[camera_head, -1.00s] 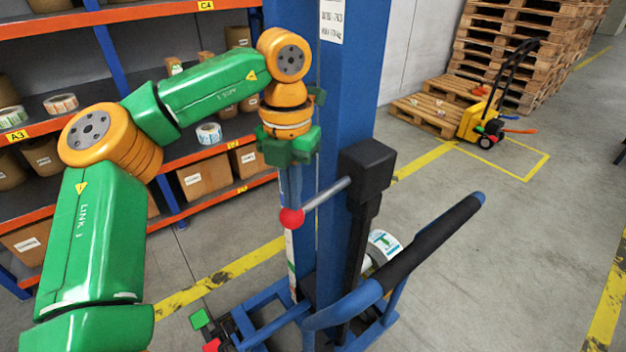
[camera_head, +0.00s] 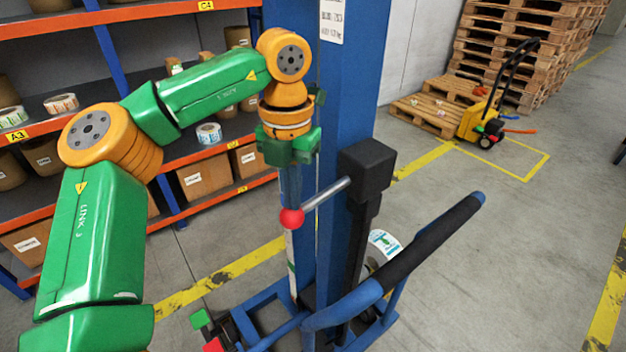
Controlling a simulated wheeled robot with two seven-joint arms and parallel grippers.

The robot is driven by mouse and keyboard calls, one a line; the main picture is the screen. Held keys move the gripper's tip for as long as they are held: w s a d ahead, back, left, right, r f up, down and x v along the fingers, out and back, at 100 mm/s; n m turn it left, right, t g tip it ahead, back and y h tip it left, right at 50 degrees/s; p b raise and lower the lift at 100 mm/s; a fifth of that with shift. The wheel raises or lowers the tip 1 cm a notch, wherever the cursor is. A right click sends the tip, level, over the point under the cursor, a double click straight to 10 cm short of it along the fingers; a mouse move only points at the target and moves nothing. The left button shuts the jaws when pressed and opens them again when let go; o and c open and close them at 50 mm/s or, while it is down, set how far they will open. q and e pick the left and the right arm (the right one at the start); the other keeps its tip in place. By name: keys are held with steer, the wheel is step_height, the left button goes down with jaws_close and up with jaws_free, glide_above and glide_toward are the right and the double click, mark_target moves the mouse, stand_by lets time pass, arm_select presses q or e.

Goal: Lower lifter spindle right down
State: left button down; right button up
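The lifter has a tall blue mast (camera_head: 345,120) with a black box (camera_head: 366,170) on its side. A grey lever with a red ball knob (camera_head: 292,219) sticks out from the box to the left. A black-gripped handlebar (camera_head: 432,242) slopes up to the right. A roll with a white and teal label (camera_head: 384,243) shows partly behind the mast; the spindle itself is hidden or cannot be told apart. My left gripper (camera_head: 290,160) points down above the red knob, left of the mast. Its fingertips do not show clearly, so its opening cannot be told. My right gripper is out of view.
A shelf rack with cartons (camera_head: 205,178) and label rolls stands behind my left arm. Pallets and a yellow pallet truck (camera_head: 480,122) stand farther back right. The right floor is open.

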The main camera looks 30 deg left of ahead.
arm_select(q)
step_height(320, 180, up, 9)
steer(key=p, duration=0.8)
steer(key=shift+w, duration=0.1)
